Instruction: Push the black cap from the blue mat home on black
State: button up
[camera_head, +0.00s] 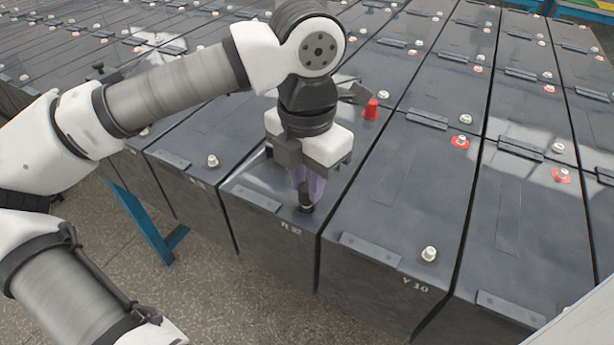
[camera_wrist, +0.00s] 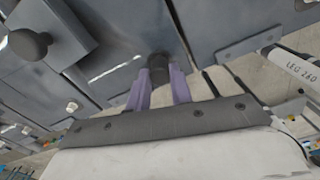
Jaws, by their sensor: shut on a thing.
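A small black cap (camera_head: 306,196) is between the purple fingertips of my gripper (camera_head: 305,186). The fingers are shut on it from either side. The cap is upright over the near end of a dark battery (camera_head: 255,195), where a terminal would sit. Its lower edge is at or very close to the battery top; I cannot tell how far down it sits, and the post is hidden. In the wrist view the black cap (camera_wrist: 158,66) shows dark between the two purple fingers (camera_wrist: 160,88). A blue mat is not visible.
A red cap (camera_head: 371,110) stands at the far end of the held cap's battery. Bare metal posts (camera_head: 429,254) and (camera_head: 212,160) stand on neighbouring batteries. Battery rows fill the background. A blue frame (camera_head: 150,225) stands on the floor at left.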

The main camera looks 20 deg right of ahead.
jog(key=shift+f+b, duration=0.45)
jog(key=shift+b, duration=0.05)
dwell(0.3)
jog(key=o, duration=1.5)
jog(key=shift+r, duration=0.1)
jog(key=shift+r+p, duration=2.1)
jog(key=shift+r, duration=1.35)
